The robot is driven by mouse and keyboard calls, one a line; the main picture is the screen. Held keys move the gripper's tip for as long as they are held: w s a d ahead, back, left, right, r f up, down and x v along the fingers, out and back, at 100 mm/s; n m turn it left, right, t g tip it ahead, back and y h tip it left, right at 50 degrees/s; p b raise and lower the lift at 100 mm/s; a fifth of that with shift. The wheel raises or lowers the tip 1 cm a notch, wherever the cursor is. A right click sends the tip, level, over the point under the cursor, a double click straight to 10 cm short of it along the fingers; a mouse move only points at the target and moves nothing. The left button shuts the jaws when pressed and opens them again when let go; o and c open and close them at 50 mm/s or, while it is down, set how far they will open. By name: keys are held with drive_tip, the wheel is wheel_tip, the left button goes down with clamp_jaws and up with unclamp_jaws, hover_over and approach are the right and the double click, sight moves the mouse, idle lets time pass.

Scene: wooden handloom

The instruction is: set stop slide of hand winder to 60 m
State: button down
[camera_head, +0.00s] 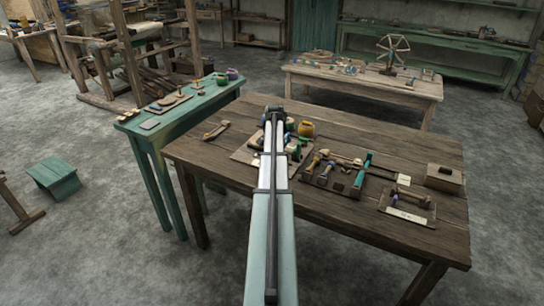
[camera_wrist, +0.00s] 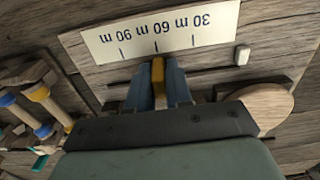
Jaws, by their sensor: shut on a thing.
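The scale card (camera_wrist: 160,32) shows upside down in the wrist view, with ticks marked 90 m, 60 m and 30 m from left to right. The yellow stop slide (camera_wrist: 158,72) is just below the card, close to the 60 m tick. My gripper (camera_wrist: 159,82) is shut on the slide, with one blue finger on each side. The slide's lower part is hidden by my gripper. In the head view my arm reaches over the brown table (camera_head: 330,215) and hides the slide and gripper.
In the head view, a dark tool mat (camera_head: 335,186) and a wooden box (camera_head: 443,179) lie to the right.

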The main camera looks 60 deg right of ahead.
drive_tip(key=c, duration=1.1)
unclamp_jaws()
wheel_tip(320, 180, up, 14)
drive_tip(key=shift+f, duration=0.1)
